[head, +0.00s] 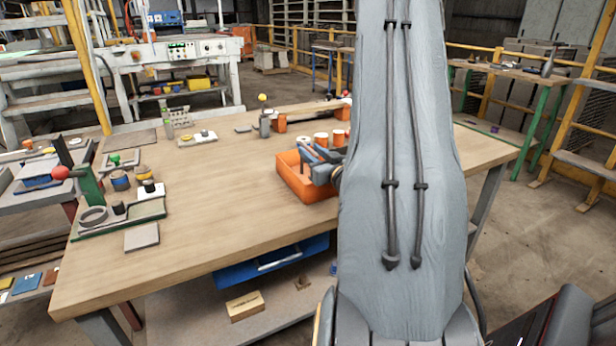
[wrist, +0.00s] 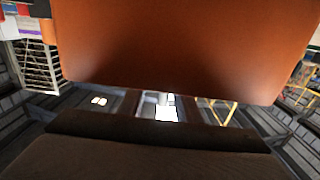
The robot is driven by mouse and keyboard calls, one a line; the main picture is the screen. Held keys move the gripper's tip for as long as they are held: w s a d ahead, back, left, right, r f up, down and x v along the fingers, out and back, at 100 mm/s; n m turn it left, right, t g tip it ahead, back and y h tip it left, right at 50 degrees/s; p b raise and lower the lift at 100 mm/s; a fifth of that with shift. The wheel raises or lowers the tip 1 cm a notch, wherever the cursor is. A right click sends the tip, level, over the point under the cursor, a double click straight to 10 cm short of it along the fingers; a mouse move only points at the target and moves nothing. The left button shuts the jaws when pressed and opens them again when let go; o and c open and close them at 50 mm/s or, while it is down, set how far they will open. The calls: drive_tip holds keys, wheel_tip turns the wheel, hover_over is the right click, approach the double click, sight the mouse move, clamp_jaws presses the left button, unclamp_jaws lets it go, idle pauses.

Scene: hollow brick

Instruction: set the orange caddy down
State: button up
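The orange caddy (head: 296,181) is over the middle right part of the wooden workbench (head: 210,200) in the head view. My gripper (head: 318,158) reaches it from the right, its blue-grey fingers close together at the caddy's upper part, and appears shut on it. My arm hides the caddy's right side. I cannot tell whether the caddy's underside touches the bench. In the wrist view a broad orange face of the caddy (wrist: 175,45) fills the top, close to the camera. The fingertips cannot be made out there.
Behind the caddy stand several orange and white cups (head: 321,138) and a post with a yellow ball (head: 263,115). At the left are a green-edged tray (head: 125,220), small pots (head: 120,180) and a grey tile (head: 141,237). The bench's front middle is bare. A blue drawer (head: 270,262) hangs below.

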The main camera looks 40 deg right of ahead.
sight(302, 143)
drive_tip(key=x, duration=0.3)
drive_tip(key=p+x, duration=0.1)
drive_tip(key=x, duration=0.1)
drive_tip(key=shift+w+a+r, duration=0.2)
drive_tip(key=shift+r, duration=0.1)
clamp_jaws()
idle(1.1)
